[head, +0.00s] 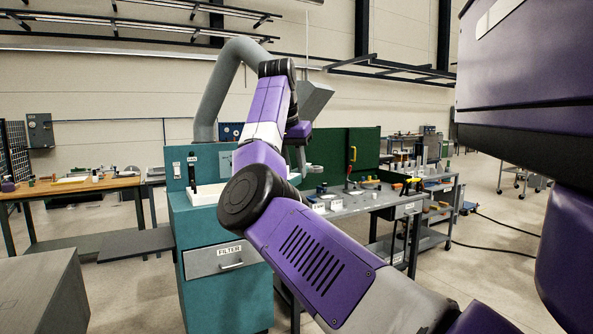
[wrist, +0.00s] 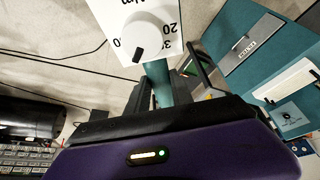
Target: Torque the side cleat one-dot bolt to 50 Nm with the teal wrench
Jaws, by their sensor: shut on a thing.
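My gripper (wrist: 160,92) fills the lower part of the wrist view and is shut on the teal wrench (wrist: 158,78). The teal shaft rises from between the black fingers toward a white plate (wrist: 165,50). The plate carries a round white knob (wrist: 145,32) with a black pointer mark and a printed scale in Nm, with 20 readable. I cannot tell whether the plate is part of the wrench or stands behind it.
A teal filter cabinet (head: 226,295) stands just beyond my arm, with a white tray (head: 203,197) on top. Right of it is a grey workbench (head: 355,205) with small parts and a green back panel (head: 338,150). A wooden-topped bench (head: 80,188) stands left.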

